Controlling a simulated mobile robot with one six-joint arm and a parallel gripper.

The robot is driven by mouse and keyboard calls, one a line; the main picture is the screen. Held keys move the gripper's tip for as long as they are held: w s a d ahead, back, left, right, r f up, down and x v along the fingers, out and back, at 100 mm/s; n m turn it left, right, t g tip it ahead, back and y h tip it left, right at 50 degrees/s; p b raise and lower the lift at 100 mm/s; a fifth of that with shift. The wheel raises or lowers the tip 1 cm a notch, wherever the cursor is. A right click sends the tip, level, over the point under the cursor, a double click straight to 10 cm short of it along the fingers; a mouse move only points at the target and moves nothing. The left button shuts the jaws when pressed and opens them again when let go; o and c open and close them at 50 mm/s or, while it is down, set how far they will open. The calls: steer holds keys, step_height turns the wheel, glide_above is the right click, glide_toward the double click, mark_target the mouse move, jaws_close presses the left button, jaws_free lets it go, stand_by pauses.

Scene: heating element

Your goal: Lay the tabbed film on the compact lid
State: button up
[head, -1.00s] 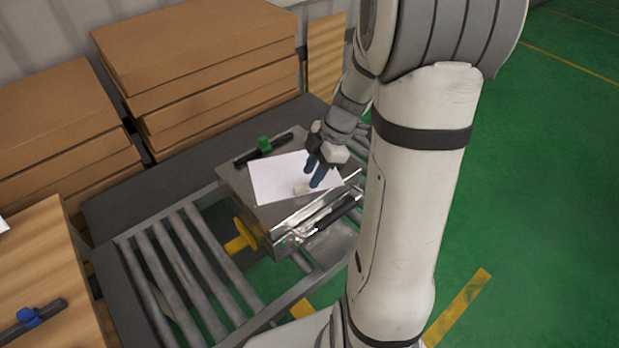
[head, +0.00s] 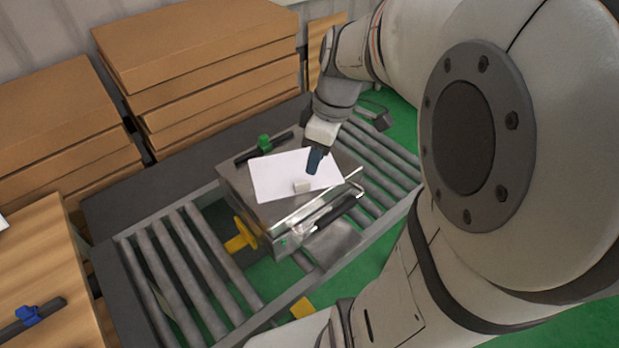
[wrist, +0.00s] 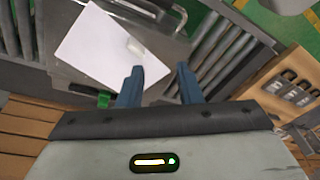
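The white tabbed film (head: 275,176) lies spread on the grey metal compact lid (head: 233,184), turned slightly to the lid's edges. Its small pale tab (head: 303,186) stands up near the film's front edge. In the wrist view, the film (wrist: 95,45) and tab (wrist: 134,46) lie ahead of my fingers, toward the left. My gripper (head: 315,160) is over the film's right part, behind the tab; the head view does not show clearly whether it touches. In the wrist view, my gripper (wrist: 160,70) is open, with nothing between its two blue fingers.
A dark bar with a green clip (head: 264,144) lies along the lid's back edge. Roller conveyor (head: 180,262) runs on both sides of the metal unit. Stacked cardboard boxes (head: 200,60) stand behind. A dark bar with a blue clip (head: 28,314) lies on the wooden surface at left.

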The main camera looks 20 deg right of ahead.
steer(key=s+a+m+t+h, duration=0.2)
steer(key=s+a+m, duration=0.2)
steer(key=s+m, duration=0.3)
steer(key=shift+m, duration=1.4)
steer(key=shift+s+a, duration=0.1)
